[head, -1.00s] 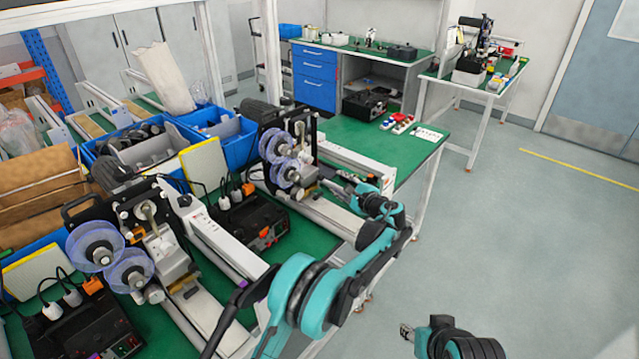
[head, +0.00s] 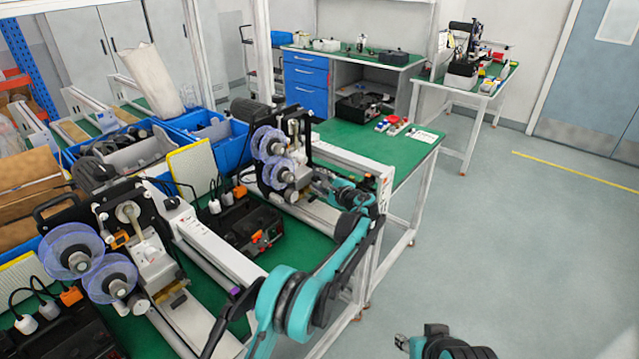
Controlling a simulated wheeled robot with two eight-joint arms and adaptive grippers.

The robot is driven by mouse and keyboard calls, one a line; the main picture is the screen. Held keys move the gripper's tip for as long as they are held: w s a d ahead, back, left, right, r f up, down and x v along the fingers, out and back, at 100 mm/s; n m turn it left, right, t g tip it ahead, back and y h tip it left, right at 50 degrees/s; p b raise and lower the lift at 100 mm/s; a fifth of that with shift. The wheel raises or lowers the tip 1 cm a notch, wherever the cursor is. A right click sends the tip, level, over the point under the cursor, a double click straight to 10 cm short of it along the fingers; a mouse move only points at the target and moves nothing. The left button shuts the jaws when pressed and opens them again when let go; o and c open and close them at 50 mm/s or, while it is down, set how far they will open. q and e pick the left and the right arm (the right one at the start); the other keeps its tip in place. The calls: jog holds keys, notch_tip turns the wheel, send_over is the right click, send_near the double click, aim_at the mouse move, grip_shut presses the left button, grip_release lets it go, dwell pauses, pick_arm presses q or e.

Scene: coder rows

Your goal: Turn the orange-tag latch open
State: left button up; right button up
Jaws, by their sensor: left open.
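My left gripper (head: 316,178) is at the right side of the farther coder machine (head: 298,130), which has two translucent blue reels. The jaws are small and dark here. They appear empty, close to the machine's side, but I cannot tell whether they touch it. I cannot make out an orange-tag latch on this machine; the gripper and machine parts may hide it. The nearer coder machine (head: 128,210) shows a small orange part (head: 120,238) near its reels. My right gripper (head: 402,342) shows only partly at the bottom edge, away from the machines.
Black control boxes (head: 252,228) with cables and orange plugs stand beside the machines on the green bench. White conveyor rails (head: 215,250) run between them. Blue bins (head: 145,150) stand behind. Red and blue buttons (head: 392,124) lie at the bench's far end. The floor at right is clear.

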pick_arm(q)
grip_shut()
jog(key=shift+n, duration=0.3)
jog(key=n+t, duration=0.1)
jog(key=n, duration=0.1)
jog(key=shift+f+n+t, duration=0.15)
jog(key=shift+n+t, duration=0.15)
jog(key=shift+n+t+y+b, duration=0.3)
jog(key=shift+n+t+b, duration=0.15)
jog(key=shift+n, duration=0.85)
